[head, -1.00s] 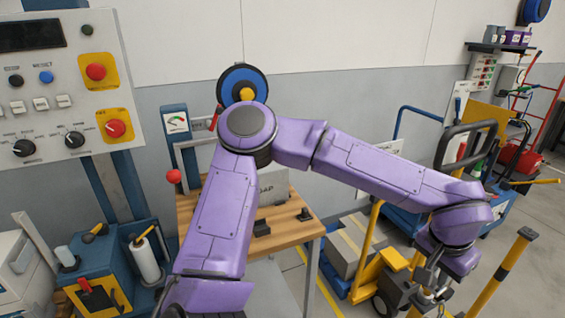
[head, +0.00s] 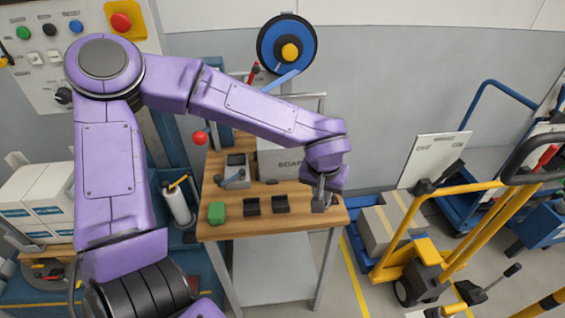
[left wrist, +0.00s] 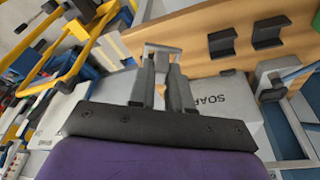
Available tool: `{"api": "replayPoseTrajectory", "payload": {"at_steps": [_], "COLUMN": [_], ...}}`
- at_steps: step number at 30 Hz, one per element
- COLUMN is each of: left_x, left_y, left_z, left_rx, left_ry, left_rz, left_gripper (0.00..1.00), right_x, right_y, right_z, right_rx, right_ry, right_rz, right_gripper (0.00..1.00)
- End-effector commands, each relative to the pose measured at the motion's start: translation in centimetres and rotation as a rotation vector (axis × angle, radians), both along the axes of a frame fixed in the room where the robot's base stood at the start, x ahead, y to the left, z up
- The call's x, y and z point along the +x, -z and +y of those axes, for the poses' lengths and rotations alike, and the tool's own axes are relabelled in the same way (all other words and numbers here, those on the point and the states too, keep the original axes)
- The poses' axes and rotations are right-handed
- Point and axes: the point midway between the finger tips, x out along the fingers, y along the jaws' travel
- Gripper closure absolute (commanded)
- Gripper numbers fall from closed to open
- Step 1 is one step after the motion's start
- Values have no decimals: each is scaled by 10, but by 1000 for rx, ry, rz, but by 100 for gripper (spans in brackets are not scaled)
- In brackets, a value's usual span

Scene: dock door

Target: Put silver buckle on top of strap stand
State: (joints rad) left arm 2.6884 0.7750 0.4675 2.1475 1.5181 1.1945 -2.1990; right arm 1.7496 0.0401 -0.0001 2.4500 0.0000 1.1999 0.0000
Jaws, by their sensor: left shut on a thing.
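My left gripper (head: 322,203) is over the right end of the wooden table, pointing down. In the left wrist view my left gripper (left wrist: 160,70) is shut on a small silver-grey piece, which looks like the silver buckle (left wrist: 163,48), at its fingertips. In the head view the gripper mostly hides the buckle. Two small black stands (head: 252,207) (head: 281,204) are on the table, left of the gripper; both look empty. They also show in the left wrist view (left wrist: 222,42) (left wrist: 268,31). I cannot tell which item is the strap stand. My right gripper is out of view.
A grey SOAP box (head: 280,163) stands at the table's back, close behind the gripper. A green block (head: 217,212) and a grey tool (head: 236,172) are on the table's left. A blue reel (head: 287,44) stands behind. A yellow cart (head: 425,255) stands right of the table.

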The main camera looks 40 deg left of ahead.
Motion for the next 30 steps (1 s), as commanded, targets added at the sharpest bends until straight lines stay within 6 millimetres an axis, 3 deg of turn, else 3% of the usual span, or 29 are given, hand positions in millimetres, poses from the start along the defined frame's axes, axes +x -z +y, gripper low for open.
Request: {"api": "replayPoseTrajectory", "payload": {"at_steps": [1, 6, 9, 11, 15, 23, 26, 30], "left_x": [-13, -63, -81, -83, -63, -19, 9, 32], "left_y": [-24, -32, -29, -22, 2, 22, 28, 52], "left_z": [16, 61, 73, 76, 76, 73, 72, 71], "left_rx": [3, 4, 3, 5, 4, 7, 9, 9], "left_ry": [-84, -395, -508, -538, -550, -546, -546, -544], "left_rz": [-3, -4, -4, -3, -6, -11, -6, 0], "left_gripper": [100, 100, 100, 100, 100, 100, 100, 100], "right_x": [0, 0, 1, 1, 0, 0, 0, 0], "right_y": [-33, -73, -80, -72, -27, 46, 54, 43], "right_z": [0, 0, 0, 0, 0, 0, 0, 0], "right_rx": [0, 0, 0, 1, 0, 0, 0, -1], "right_ry": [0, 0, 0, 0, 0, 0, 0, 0], "right_rz": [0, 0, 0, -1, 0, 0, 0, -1], "right_gripper": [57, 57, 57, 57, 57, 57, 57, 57]}}
